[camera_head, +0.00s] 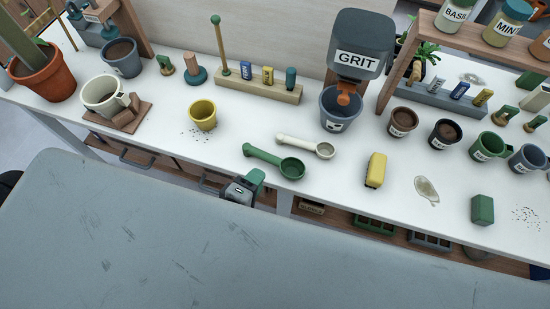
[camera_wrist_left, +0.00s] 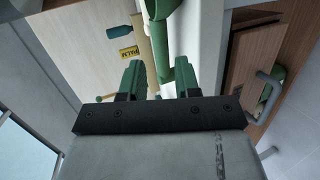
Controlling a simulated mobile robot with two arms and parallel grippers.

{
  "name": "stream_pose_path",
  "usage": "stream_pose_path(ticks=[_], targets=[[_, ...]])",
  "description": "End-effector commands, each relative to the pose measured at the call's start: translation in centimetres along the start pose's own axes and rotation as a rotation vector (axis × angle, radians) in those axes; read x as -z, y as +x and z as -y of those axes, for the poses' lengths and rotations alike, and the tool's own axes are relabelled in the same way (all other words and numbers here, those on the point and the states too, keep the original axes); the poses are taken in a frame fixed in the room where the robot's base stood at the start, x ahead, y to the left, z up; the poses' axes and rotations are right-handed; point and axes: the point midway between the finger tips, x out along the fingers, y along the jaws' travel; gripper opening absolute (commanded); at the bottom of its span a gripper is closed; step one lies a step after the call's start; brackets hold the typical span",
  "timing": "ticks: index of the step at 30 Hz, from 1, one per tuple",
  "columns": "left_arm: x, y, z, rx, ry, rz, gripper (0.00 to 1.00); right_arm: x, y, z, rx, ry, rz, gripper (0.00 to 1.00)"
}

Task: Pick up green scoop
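The green scoop (camera_head: 290,167) lies on the white counter near its front edge, its handle pointing left and its bowl to the right. A cream scoop (camera_head: 323,149) lies just behind it. My left gripper (camera_head: 254,181) is at the counter's front edge, just in front of the green scoop's handle. In the left wrist view, its two green fingers (camera_wrist_left: 160,78) stand apart. A green handle shape, apparently the scoop (camera_wrist_left: 160,45), shows beyond and between them; I cannot tell if they touch it. My right gripper is not in view.
A yellow pot (camera_head: 202,114) stands behind left, and a yellow block (camera_head: 376,170) lies to the right. A grey cup (camera_head: 340,110) sits under the GRIT dispenser (camera_head: 360,50). Handled drawers and shelves lie below the counter edge. The counter around the scoops is clear.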

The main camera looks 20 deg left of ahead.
Motion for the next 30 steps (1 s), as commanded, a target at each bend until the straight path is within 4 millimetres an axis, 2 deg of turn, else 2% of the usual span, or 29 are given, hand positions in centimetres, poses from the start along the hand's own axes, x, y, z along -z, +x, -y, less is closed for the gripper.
stream_pose_path(ticks=[3, 10, 19, 28, 30], targets=[[0.0, 1.9, -0.1, -0.001, 0.001, 0.0, 0.32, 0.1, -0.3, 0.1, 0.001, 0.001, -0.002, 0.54], [0.1, 3.6, -0.1, 0.0, 0.003, 0.001, 0.32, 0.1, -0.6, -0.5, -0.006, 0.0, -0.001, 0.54], [0.4, 7.6, -0.1, 0.001, 0.005, 0.0, 0.32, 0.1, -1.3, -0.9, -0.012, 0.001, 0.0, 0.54], [0.4, 8.1, 0.0, 0.002, 0.005, 0.0, 0.32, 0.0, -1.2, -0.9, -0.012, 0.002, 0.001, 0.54], [0.4, 8.1, 0.0, 0.002, 0.005, 0.0, 0.23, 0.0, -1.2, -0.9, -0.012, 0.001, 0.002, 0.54]])
